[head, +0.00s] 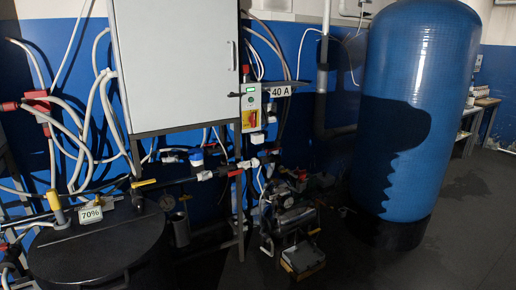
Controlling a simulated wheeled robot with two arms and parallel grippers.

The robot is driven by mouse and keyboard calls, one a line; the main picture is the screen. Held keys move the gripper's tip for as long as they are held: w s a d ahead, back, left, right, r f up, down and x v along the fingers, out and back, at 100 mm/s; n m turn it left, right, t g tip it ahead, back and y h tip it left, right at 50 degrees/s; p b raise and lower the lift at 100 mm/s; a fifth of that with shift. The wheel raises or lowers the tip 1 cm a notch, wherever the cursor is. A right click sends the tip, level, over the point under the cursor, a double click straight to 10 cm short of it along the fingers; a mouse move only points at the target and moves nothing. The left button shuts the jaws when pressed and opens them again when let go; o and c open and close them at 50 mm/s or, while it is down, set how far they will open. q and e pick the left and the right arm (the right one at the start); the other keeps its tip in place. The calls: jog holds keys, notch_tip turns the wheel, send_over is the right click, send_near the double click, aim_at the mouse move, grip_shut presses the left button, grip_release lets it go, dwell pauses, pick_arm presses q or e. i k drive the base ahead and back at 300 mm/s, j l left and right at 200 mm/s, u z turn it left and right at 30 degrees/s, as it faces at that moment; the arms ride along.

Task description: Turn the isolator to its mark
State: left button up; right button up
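A small grey control box (251,104) is fixed beside the white cabinet, near the middle of the head view. A red and yellow switch (249,119), which looks like the isolator, is on its lower front. A small green light or display (251,89) shows near the top of the box. A card reading "40 A" (277,91) is at the box's right. The switch is too small to tell its angle or its mark. Neither of my grippers shows in the view.
A large white cabinet (176,65) stands left of the box. A tall blue tank (416,110) stands at right. A dark round tank lid (100,250) with a "70%" card (91,214), pipes and a pump (291,218) fill the lower area. Floor (470,220) at right is clear.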

aim_at(252, 118)
jog(key=i+l, duration=0.1)
jog(key=i, duration=1.2)
jog(key=j+u, duration=0.05)
